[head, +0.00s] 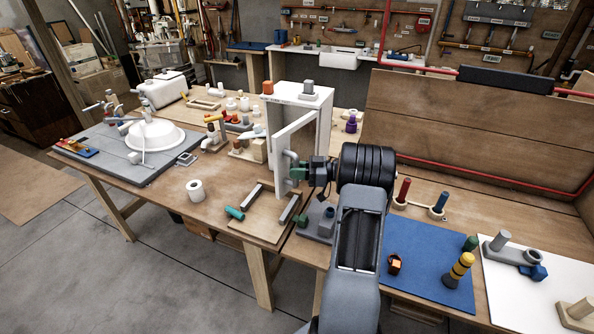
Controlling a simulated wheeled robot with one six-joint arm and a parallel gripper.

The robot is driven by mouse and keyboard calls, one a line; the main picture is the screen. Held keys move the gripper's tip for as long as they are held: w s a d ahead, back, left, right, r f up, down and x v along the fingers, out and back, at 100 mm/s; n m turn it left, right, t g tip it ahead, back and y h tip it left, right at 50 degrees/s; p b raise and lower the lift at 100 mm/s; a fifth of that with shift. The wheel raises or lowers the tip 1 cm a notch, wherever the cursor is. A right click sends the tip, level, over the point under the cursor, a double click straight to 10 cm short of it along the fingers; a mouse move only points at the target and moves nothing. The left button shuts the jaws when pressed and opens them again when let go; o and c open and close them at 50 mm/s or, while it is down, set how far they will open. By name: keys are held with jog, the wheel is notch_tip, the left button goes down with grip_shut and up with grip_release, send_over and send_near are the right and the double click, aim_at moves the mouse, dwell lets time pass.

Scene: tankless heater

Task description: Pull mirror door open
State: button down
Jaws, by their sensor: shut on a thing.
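A small white cabinet (325,128) stands upright near the middle of the workbench. A grey handle (289,157) sticks out from the door's lower front. My gripper (298,172), with green fingertips, reaches in from the right and is shut on the handle. My wrist and arm hide the cabinet's lower right and part of the bench. The contact between fingers and handle is small in view.
An orange block (268,87) and a grey block (308,87) sit on the cabinet top. In front lies a wooden board (262,222) with grey bars. A white sink basin (154,135) is left; a blue mat (425,262) with pegs is right.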

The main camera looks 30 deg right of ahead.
jog(key=shift+s, duration=0.1)
dwell(0.3)
jog(key=c, duration=1)
grip_release()
jog(key=shift+c, duration=0.2)
jog(key=b+v, duration=0.1)
jog(key=v, duration=0.6)
jog(key=shift+s+d+b, duration=0.15)
jog(key=shift+d+b, duration=0.1)
jog(key=shift+b, duration=0.05)
